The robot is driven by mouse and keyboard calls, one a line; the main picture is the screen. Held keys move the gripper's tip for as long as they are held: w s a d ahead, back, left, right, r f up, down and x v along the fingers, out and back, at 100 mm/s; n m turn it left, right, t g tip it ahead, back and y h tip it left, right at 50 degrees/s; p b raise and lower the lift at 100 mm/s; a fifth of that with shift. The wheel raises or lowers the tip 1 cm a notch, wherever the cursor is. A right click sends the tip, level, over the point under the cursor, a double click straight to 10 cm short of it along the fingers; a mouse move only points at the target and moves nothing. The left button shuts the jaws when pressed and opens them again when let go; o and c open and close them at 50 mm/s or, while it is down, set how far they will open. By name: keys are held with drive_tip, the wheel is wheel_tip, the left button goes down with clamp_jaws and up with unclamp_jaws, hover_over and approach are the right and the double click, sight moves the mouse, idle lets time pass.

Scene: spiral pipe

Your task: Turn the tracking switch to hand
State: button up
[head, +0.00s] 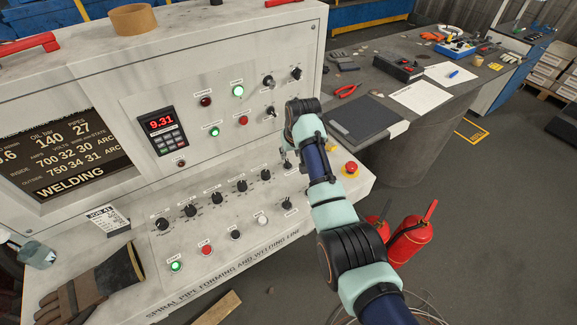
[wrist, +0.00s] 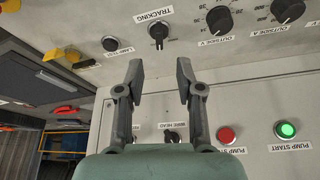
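The tracking switch (wrist: 157,35) is a small black rotary knob on the pale console, under a label reading TRACKING that appears upside down in the wrist view. My gripper (wrist: 158,72) is open and empty. Its two dark fingers point toward the switch, one either side of its line, with the switch showing just past their tips. I see no contact. The switch's setting marks are too small to read. In the head view my arm reaches the right part of the console, and its wrist hides much of the gripper and the surface around it.
The outside V knob (wrist: 219,20) is close beside the switch, and a lamp or button (wrist: 111,43) is on the other side. The upright panel carries a red pump button (wrist: 226,134) and switches near my fingers. A red emergency button (head: 351,168) stands right of my arm.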

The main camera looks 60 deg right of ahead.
sight(288, 162)
drive_tip(key=b+x, duration=0.4)
drive_tip(key=x, duration=0.2)
drive_tip(key=shift+f, duration=0.4)
drive_tip(key=shift+w+d+f+b, duration=0.2)
drive_tip(key=shift+d+f+b, duration=0.05)
drive_tip(key=shift+f+b, duration=0.25)
clamp_jaws()
